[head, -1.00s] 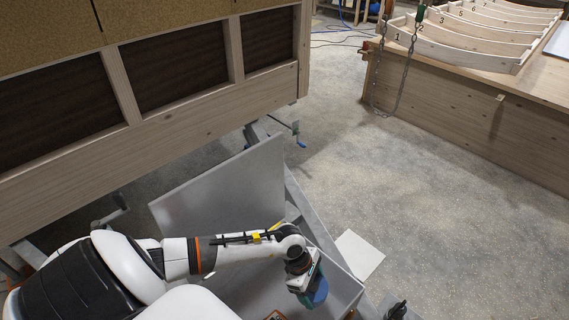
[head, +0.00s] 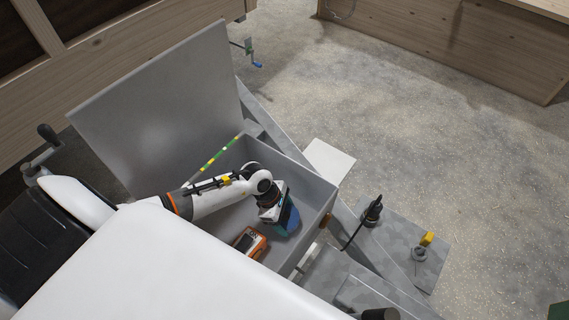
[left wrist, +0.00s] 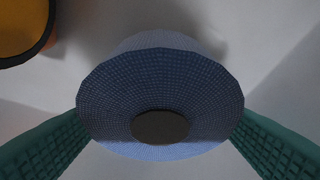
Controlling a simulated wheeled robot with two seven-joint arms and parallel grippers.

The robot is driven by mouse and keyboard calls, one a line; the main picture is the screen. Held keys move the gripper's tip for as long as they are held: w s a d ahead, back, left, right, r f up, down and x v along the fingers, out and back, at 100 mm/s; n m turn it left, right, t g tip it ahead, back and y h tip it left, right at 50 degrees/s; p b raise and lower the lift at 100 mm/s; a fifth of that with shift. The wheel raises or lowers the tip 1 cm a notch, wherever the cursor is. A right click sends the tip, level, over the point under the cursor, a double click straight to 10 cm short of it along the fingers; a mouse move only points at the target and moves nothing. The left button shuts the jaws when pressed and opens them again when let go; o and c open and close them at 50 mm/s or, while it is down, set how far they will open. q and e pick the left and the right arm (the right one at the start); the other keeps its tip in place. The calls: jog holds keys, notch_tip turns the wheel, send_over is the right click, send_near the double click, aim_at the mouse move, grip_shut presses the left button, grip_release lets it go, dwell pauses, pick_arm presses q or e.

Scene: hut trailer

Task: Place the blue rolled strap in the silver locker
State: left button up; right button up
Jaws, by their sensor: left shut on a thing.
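The silver locker (head: 300,178) is an open metal box with its lid (head: 160,110) raised at the back left. My left gripper (head: 277,214) reaches down inside the box. It is shut on the blue rolled strap (head: 290,221), near the box's right side. In the left wrist view the strap (left wrist: 160,85) is a woven blue disc with a dark round centre, between the two green fingers. A grey surface lies behind it; whether the strap touches the floor of the box I cannot tell. My right gripper is not in view.
An orange device (head: 251,243) lies in the locker, left of the strap. A green and yellow striped bar (head: 220,152) stands at the back left inside. Outside right are a black connector (head: 372,210) and a yellow-topped item (head: 427,238). A crank (head: 42,150) is at far left.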

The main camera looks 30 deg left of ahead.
pick_arm(q)
jog(key=shift+f+b, duration=0.3)
jog(key=shift+f, duration=0.6)
jog(key=shift+r, duration=0.1)
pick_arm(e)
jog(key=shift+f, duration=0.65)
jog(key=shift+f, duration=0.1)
pick_arm(q)
jog(key=o, duration=1.1)
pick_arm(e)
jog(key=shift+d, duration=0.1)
